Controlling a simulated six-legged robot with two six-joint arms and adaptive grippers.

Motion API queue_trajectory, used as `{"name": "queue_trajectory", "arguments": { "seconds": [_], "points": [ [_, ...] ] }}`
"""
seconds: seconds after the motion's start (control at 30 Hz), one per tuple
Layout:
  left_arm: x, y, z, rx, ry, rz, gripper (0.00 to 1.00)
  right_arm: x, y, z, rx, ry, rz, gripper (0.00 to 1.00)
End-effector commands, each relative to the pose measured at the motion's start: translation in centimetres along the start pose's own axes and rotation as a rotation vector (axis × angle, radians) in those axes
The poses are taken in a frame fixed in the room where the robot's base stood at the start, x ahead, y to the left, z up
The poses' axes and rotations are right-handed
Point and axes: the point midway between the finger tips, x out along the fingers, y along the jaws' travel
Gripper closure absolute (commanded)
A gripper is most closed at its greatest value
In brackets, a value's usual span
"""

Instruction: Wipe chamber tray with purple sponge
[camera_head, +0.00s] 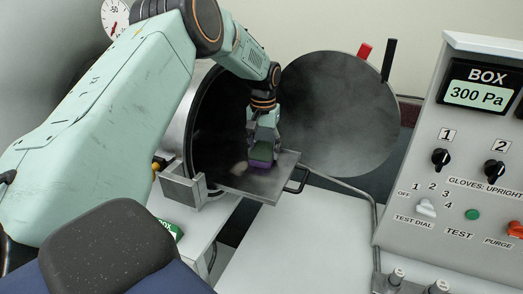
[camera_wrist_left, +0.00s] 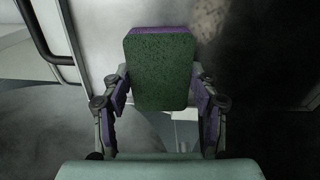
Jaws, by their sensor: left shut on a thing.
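The purple sponge (camera_head: 261,154) has a green scouring top. It is held by my left gripper (camera_head: 263,138), which is shut on it over the chamber tray (camera_head: 276,181). In the left wrist view, the sponge (camera_wrist_left: 160,72) sits between the two fingers of the gripper (camera_wrist_left: 160,105), green face toward the camera. The grey metal tray is slid out of the round chamber and has a dark handle at its right end. In the left wrist view, the tray (camera_wrist_left: 98,35) shows a pale smudge and dark smears. I cannot tell if the sponge touches the tray. My right gripper is not in view.
The round chamber opening (camera_head: 215,130) is behind the tray, its round door (camera_head: 340,112) swung open to the right. A control panel (camera_head: 465,160) reading 300 Pa stands at the right. A white bench (camera_head: 300,240) lies in front. A green box (camera_head: 169,229) sits at the lower left.

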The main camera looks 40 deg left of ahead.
Motion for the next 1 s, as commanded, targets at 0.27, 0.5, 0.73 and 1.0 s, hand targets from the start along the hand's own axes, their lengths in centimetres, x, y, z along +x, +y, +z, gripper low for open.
{"name": "queue_trajectory", "arguments": {
  "seconds": [0.27, 0.5, 0.73, 1.0],
  "points": [
    [-0.5, -0.2, 0.7, 0.0, -0.002, -0.001, 0.7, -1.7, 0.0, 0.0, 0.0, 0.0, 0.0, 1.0],
    [-0.2, -0.3, 2.7, -0.001, -0.005, 0.0, 0.7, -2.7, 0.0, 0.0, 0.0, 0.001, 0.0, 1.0],
    [-0.2, -0.4, 3.6, 0.0, -0.002, -0.001, 0.7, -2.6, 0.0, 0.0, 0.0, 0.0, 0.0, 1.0],
    [-0.1, -0.6, 5.2, 0.0, -0.002, 0.0, 0.7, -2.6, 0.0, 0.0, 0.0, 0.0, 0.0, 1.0]
  ]
}}
